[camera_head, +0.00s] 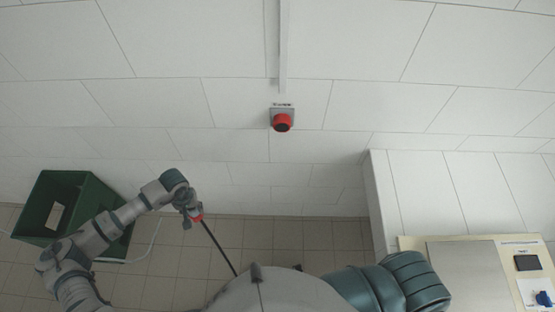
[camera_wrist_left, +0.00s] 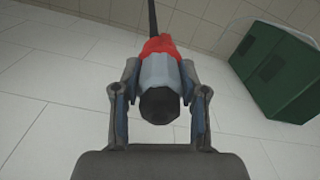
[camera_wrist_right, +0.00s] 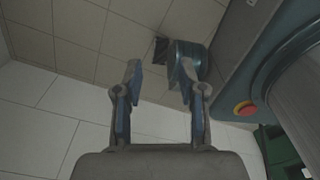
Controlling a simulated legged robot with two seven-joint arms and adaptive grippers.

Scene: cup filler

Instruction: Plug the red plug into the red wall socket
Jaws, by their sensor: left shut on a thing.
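The red wall socket (camera_head: 282,121) sits on the white tiled wall in the upper middle of the head view, below a vertical conduit. My left gripper (camera_head: 192,213) is left of and below the socket in that view, apart from it. It is shut on the red plug (camera_head: 197,216), and a dark cable hangs from the plug toward the lower right. In the left wrist view the red and grey plug (camera_wrist_left: 160,75) lies between the fingers of the left gripper (camera_wrist_left: 158,105), its dark end toward the palm. My right gripper (camera_wrist_right: 157,85) shows open and empty in the right wrist view.
A green crate (camera_head: 38,208) stands at the left behind my left arm; it also shows in the left wrist view (camera_wrist_left: 270,75). A panel with a blue item (camera_head: 545,298) is at the lower right, beside a projecting wall corner (camera_head: 380,200). The wall around the socket is clear.

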